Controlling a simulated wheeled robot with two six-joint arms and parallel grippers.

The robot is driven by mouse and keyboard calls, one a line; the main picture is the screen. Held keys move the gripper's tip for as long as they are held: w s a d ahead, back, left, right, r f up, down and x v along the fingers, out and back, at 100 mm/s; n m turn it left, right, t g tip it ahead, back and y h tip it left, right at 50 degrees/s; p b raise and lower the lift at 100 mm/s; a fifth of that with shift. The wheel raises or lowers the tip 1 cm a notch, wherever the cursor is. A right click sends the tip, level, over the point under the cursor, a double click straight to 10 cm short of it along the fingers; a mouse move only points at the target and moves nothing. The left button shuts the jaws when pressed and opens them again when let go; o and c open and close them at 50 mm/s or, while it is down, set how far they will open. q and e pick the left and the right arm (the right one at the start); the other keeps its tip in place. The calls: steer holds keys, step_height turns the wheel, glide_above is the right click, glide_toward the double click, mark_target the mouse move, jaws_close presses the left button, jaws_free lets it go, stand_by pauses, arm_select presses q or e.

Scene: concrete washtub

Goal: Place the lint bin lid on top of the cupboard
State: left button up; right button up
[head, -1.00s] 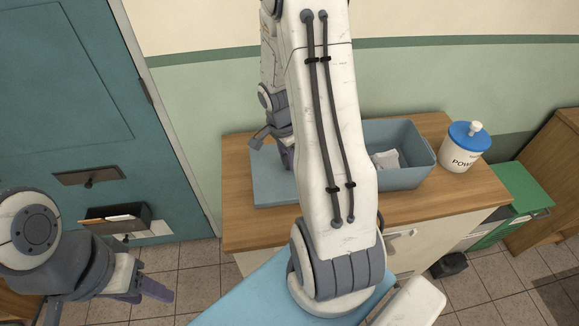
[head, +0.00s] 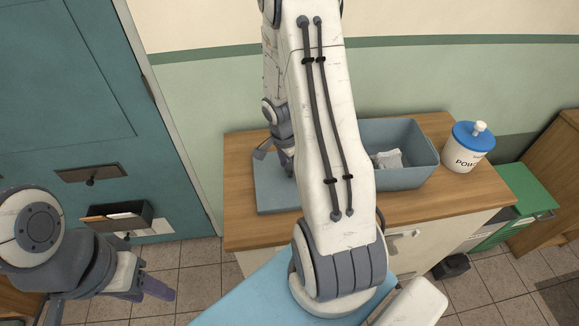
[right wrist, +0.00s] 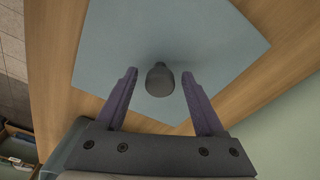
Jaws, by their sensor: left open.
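The lint bin lid (head: 275,198) is a flat blue-grey square lying on the wooden cupboard top (head: 395,208), left of the open blue-grey bin (head: 410,178). In the right wrist view the lid (right wrist: 120,50) has a dark round knob (right wrist: 160,79) near its middle. My right gripper (right wrist: 159,77) is over the lid, its fingers apart on either side of the knob with gaps showing. In the head view my right arm hides part of the lid, and my right gripper (head: 277,155) shows beside it. My left gripper (head: 150,287) is open and empty, low at the left, away from the cupboard.
The bin holds crumpled white stuff (head: 388,160). A white tub with a blue lid (head: 467,150) stands at the cupboard's right end. A green box (head: 530,200) is beyond it. A teal door (head: 60,90) with a holder (head: 115,217) is at the left.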

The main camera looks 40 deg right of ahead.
mark_target(286, 170)
steer(key=shift+r+p, duration=0.3)
steer(key=shift+r, duration=0.15)
step_height(286, 170, up, 11)
steer(key=a, duration=0.2)
steer(key=s+a+r+n+y, duration=0.1)
steer(key=s+a+r+n, duration=0.15)
steer(key=a+n, duration=0.5)
steer(key=s+a+r+n, duration=0.1)
steer(key=a+r+n, duration=0.3)
steer(key=a, duration=0.7)
steer(key=s+a+r+n+y, duration=0.1)
steer(key=s+a+n, duration=0.9)
steer(key=n, duration=0.5)
steer(key=s, duration=0.2)
steer(key=shift+s+a, duration=0.35)
steer(key=shift+a, duration=0.05)
